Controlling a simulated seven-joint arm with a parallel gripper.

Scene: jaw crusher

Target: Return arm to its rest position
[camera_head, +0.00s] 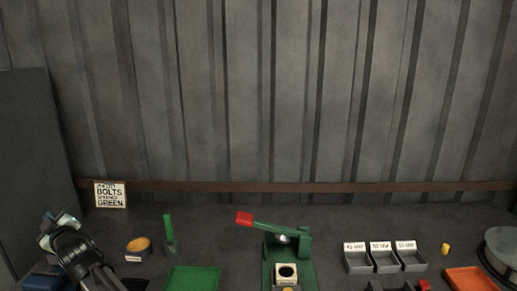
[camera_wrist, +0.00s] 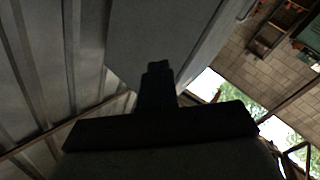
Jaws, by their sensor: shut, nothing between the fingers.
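My gripper (camera_wrist: 158,68) shows dark in the middle of the wrist view. Its fingers are together with nothing between them. It is raised clear of the bench and points at the walls; no bench object is near its fingers in that view. In the head view my arm shows at the lower left, at the left end of the bench; the fingers cannot be made out clearly there.

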